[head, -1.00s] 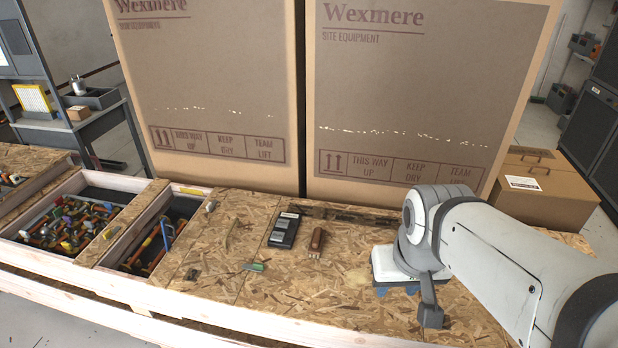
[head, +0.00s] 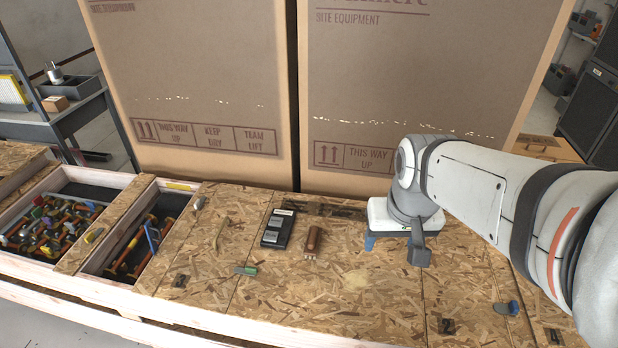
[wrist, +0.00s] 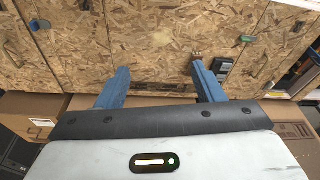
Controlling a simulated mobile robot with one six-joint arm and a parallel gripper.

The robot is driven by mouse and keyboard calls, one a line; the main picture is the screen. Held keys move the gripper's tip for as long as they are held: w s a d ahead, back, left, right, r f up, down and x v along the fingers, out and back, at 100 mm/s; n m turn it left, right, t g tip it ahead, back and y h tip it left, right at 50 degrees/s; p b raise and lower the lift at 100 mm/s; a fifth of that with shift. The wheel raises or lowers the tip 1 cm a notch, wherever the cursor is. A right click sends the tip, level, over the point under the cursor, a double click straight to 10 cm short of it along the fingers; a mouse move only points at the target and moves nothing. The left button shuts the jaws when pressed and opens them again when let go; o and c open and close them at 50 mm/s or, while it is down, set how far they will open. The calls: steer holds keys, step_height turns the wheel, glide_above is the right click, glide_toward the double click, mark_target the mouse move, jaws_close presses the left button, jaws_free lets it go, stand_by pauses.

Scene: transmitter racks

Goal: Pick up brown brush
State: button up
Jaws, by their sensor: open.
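The brown brush (head: 312,242) lies on the chipboard worktop, with its pale bristle end toward me. It is just right of a dark handheld device (head: 278,228). My gripper (head: 371,243) is to the right of the brush, its blue fingers mostly hidden under the wrist in the head view. In the wrist view my gripper (wrist: 160,70) is open, with bare board between the fingers. There the bristle end of the brush (wrist: 197,55) shows at the right fingertip, and the rest seems hidden behind that finger.
Two tall cardboard boxes (head: 190,90) stand behind the worktop. A bin of several coloured-handled tools (head: 60,225) and a narrower bin (head: 110,262) are at left. A small green item (head: 246,270) lies left of the brush. The front board (head: 340,300) is mostly clear.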

steer(key=shift+o, duration=0.3)
steer(key=w+a+f, duration=0.1)
steer(key=w+f, duration=0.1)
steer(key=w, duration=0.5)
steer(key=w+a+f, duration=0.2)
steer(key=w, duration=0.5)
steer(key=shift+f+m+g+b, duration=0.3)
steer(key=shift+g+b, duration=0.1)
steer(key=shift+b, duration=0.05)
steer(key=m+g+b, duration=0.1)
steer(key=b, duration=0.1)
glide_above(313, 234)
steer(key=d, duration=0.1)
step_height(313, 234, down, 23)
steer(key=shift+m+g, duration=0.3)
steer(key=f, duration=0.3)
steer(key=f+p, duration=0.1)
steer(key=f, duration=0.3)
steer(key=a+f, duration=0.1)
steer(key=f, duration=0.2)
steer(key=shift+f, duration=0.25)
steer(key=c, duration=1.1)
steer(key=shift+r, duration=0.1)
